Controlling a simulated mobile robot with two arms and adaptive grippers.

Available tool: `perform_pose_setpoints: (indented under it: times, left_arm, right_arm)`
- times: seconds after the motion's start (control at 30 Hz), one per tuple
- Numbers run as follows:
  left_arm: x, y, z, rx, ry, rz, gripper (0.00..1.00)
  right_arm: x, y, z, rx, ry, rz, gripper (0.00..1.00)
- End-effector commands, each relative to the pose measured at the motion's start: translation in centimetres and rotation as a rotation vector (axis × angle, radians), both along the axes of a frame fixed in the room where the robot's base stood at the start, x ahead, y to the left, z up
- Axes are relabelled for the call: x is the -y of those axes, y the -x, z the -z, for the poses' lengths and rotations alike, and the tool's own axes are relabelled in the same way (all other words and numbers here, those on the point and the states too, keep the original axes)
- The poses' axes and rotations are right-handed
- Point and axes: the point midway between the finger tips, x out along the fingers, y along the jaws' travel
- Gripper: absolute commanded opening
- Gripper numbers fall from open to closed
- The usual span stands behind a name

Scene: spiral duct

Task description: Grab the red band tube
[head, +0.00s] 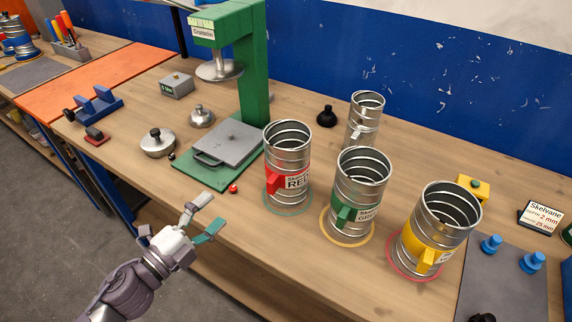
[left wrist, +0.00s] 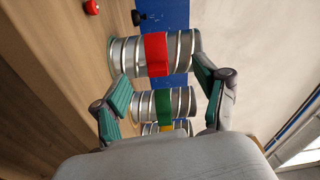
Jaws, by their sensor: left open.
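The red band tube (head: 288,160) is a ribbed metal cylinder with a red tab and label. It stands upright on a teal ring on the wooden table in the head view. It also shows sideways in the left wrist view (left wrist: 154,55), beyond my fingers. My left gripper (head: 209,215) is open and empty, in front and to the left of this tube, apart from it. In the wrist view its fingers (left wrist: 165,92) are spread wide, with the green band tube (left wrist: 163,105) seen between them farther off. My right gripper is not in view.
A green band tube (head: 359,195) and a yellow band tube (head: 433,233) stand to the right on coloured rings. A plain metal tube (head: 364,118) stands behind. A green press (head: 255,75) with its base plate stands left of the red tube. A small red knob (head: 233,188) lies near the front edge.

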Motion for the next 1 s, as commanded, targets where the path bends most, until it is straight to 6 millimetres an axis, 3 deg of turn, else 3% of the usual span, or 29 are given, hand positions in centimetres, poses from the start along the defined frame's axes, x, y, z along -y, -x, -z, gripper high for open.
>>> perform_pose_setpoints:
  times: [0.13,0.27,0.6,1.0]
  left_arm:
    - [1.2,1.4,0.1,0.097,-0.121,0.173,0.73]
    - [2.3,1.2,0.0,0.119,-0.147,0.219,0.73]
    - [7.3,-2.6,0.0,0.117,-0.145,0.218,0.73]
    - [10.5,-5.3,0.2,0.115,-0.143,0.217,0.73]
  right_arm:
    - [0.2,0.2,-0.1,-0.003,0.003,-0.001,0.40]
    - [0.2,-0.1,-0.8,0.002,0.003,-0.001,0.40]
    - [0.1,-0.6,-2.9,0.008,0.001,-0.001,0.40]
    - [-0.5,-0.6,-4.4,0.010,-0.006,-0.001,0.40]
